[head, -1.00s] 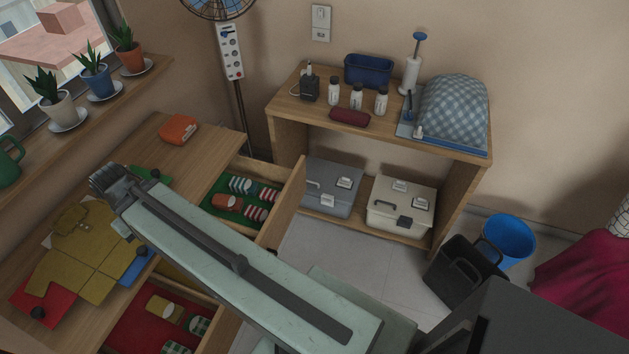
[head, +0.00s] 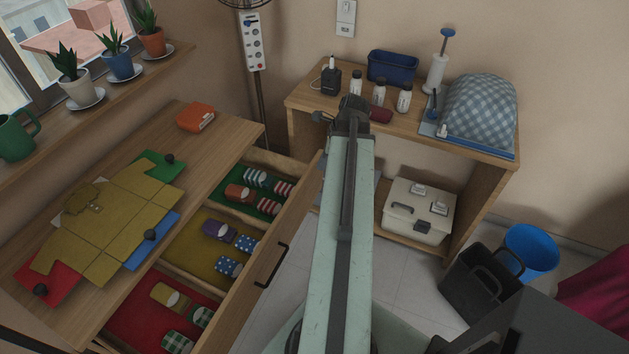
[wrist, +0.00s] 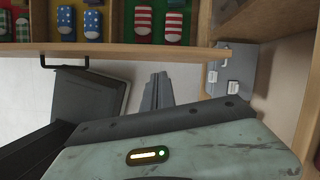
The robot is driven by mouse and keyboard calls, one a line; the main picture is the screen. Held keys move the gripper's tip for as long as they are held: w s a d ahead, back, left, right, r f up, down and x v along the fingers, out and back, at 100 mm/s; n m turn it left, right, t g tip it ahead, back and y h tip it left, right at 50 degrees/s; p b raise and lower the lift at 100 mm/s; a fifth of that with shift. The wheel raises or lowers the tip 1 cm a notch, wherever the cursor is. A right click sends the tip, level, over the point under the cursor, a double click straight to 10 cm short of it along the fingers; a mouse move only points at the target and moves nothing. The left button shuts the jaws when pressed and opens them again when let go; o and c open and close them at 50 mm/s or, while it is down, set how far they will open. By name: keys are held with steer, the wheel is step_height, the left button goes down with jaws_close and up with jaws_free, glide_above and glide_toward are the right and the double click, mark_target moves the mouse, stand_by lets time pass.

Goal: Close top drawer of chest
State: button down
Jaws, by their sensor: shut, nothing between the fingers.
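The chest's top drawer (head: 228,316) is pulled open, with its wooden front out to the right and a black handle (head: 271,265) on it. Inside are green, yellow and red sections holding rolled socks. My gripper (head: 340,112) is to the right of the drawer front, overlapping the low shelf unit in the head view. In the wrist view, the gripper's fingers (wrist: 157,92) are together and empty, below the drawer front edge (wrist: 160,50) in the picture and apart from the handle (wrist: 65,63). Part of the drawer front is hidden by my arm in the head view.
The shelf unit (head: 490,185) holds bottles and a beige toolbox (head: 418,210). A black bin (head: 480,283) and blue bucket (head: 531,250) stand at right.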

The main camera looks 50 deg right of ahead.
steer(key=s+d+m, duration=0.3)
steer(key=s+d, duration=0.1)
steer(key=w+a+f+b, duration=0.2)
steer(key=w+f+b, duration=0.5)
steer(key=f+b, duration=0.2)
steer(key=shift+w+a+f, duration=0.15)
steer(key=shift+w+f, duration=0.05)
steer(key=shift+w, duration=0.05)
